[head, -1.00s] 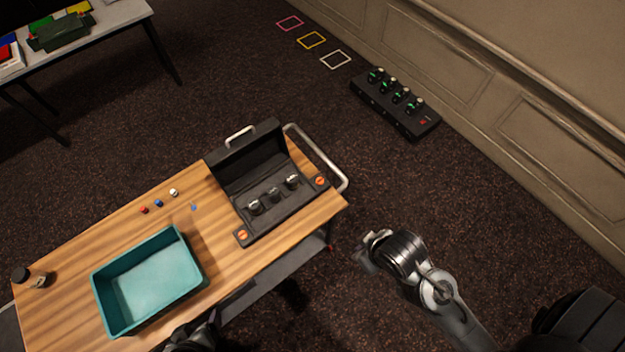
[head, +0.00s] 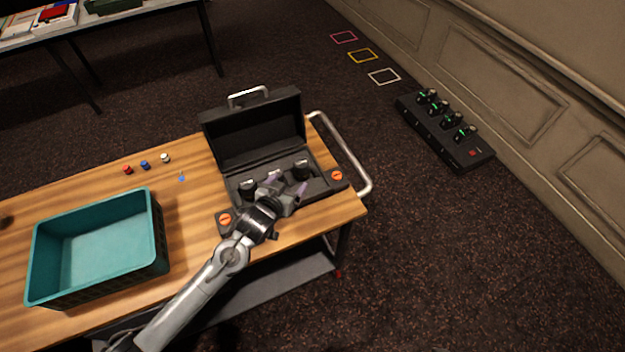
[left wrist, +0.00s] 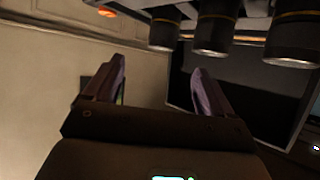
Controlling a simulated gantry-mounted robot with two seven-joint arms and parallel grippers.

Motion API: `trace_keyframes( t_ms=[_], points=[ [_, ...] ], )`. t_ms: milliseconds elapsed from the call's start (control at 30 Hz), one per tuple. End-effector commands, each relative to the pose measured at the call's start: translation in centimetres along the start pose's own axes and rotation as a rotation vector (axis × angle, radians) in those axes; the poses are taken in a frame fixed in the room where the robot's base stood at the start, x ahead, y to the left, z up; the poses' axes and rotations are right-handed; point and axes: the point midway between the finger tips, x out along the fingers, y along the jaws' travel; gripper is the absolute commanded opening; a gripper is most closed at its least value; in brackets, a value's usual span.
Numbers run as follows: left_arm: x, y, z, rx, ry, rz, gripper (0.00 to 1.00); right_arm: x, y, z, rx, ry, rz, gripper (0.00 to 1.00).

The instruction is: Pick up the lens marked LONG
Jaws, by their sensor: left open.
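An open black case (head: 250,135) stands at the right end of the wooden cart, its lid raised. Three dark lenses stand in a row in it: a left one (head: 247,189), a middle one partly hidden by my gripper, and a right one (head: 301,171). Their markings cannot be read, so I cannot tell which is LONG. My left gripper (head: 288,193) is open and empty at the case's front, by the middle and right lenses. In the left wrist view its fingers (left wrist: 160,85) are apart, with the lenses (left wrist: 215,32) at the top. My right gripper is not in view.
A teal bin (head: 100,245) stands on the cart (head: 195,215) at left. Small red, blue and white pieces (head: 146,165) lie behind it. A metal handle (head: 345,155) edges the cart's right end. A black unit with several knobs (head: 445,130) lies on the floor.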

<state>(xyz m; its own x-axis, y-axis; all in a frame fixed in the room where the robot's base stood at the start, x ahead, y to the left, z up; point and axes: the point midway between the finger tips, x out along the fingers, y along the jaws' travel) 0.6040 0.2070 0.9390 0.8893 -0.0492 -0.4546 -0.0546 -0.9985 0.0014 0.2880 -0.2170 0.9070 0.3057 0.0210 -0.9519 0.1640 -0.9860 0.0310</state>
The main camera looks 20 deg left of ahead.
Motion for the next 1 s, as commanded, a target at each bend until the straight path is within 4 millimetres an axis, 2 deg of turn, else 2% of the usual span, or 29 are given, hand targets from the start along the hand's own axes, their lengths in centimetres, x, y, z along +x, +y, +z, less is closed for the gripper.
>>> trace_keyframes(
  t_ms=[33,400,733,1000],
  points=[
    [0.5,-0.1,-0.1,0.002,0.012,-0.001,0.84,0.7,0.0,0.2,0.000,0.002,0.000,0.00],
    [4.9,-0.1,-0.9,0.002,0.023,-0.002,0.84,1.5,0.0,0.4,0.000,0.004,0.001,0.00],
    [6.9,-0.2,-1.0,0.001,0.022,-0.001,0.84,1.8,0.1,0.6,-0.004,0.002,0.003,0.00],
    [10.2,-0.5,-1.3,0.002,0.023,-0.001,0.84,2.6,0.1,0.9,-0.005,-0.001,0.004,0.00]
  ],
)
